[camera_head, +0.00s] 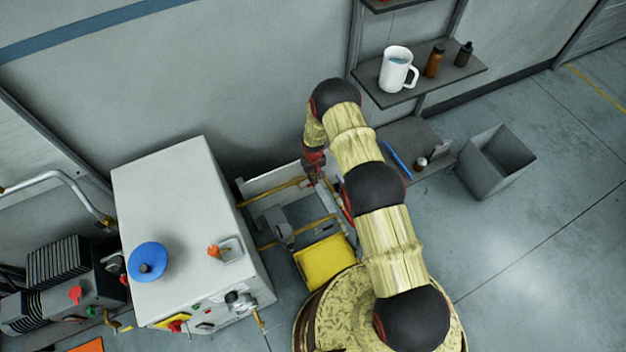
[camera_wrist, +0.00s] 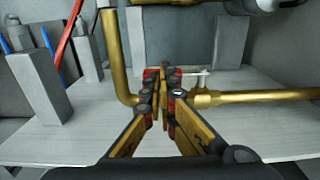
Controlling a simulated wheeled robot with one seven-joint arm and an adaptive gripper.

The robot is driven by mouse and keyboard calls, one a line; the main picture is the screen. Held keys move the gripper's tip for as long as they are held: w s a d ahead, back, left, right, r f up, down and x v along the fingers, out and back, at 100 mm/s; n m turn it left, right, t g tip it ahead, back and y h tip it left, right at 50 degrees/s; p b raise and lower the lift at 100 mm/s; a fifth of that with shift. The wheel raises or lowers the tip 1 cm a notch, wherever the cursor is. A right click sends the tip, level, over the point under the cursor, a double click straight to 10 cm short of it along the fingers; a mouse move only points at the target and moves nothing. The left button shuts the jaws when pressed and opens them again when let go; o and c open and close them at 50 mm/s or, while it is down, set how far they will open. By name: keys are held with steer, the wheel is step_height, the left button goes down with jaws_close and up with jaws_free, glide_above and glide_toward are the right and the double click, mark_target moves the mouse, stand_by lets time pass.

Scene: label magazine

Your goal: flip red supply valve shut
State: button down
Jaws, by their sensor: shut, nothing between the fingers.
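My gripper (camera_wrist: 164,78) is shut and empty in the wrist view, its tips in front of brass pipework above a pale panel. A vertical brass pipe (camera_wrist: 110,50) stands just left of the tips. A horizontal brass pipe (camera_wrist: 265,96) with a fitting runs off to the right. A slanted red bar (camera_wrist: 68,32) shows at upper left, apart from the fingers; I cannot tell whether it is the red supply valve's handle. The fingers hide part of the pipe fitting. In the head view my gripper (camera_head: 314,172) is small near the brass pipes (camera_head: 275,191), partly covered by my arm.
A yellow box (camera_head: 325,262) lies low beside my arm. A shelf with a white mug (camera_head: 396,70) and bottles is above right. A grey bin (camera_head: 497,160) stands on open floor at right.

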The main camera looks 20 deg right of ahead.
steer(key=shift+d+f+b, duration=0.2)
steer(key=shift+f+b, duration=0.2)
steer(key=shift+b, duration=0.1)
steer(key=shift+w+d+f+b, duration=0.1)
steer(key=shift+d+f+b, duration=0.1)
steer(key=shift+f+b, duration=0.55)
steer(key=f+b, duration=0.2)
steer(key=b, duration=0.1)
steer(key=shift+d, duration=0.2)
steer(key=shift+a+f+b, duration=0.2)
steer(key=shift+f+b, duration=0.55)
steer(key=shift+b, duration=0.05)
steer(key=shift+a+f+b, duration=0.15)
steer(key=shift+f+b, duration=0.6)
steer(key=shift+f, duration=0.1)
steer(key=shift+s+a+f+g+y+b, duration=0.2)
steer(key=shift+a+f+y+b, duration=0.45)
steer(key=shift+y+b, duration=0.6)
steer(key=shift+s+a+f+g+y+b, duration=0.15)
steer(key=shift+a+f+y+b, duration=0.45)
steer(key=shift+b, duration=1.05)
steer(key=shift+w+f+y+b, duration=0.1)
steer(key=shift+y+b, duration=0.2)
steer(key=shift+y, duration=0.15)
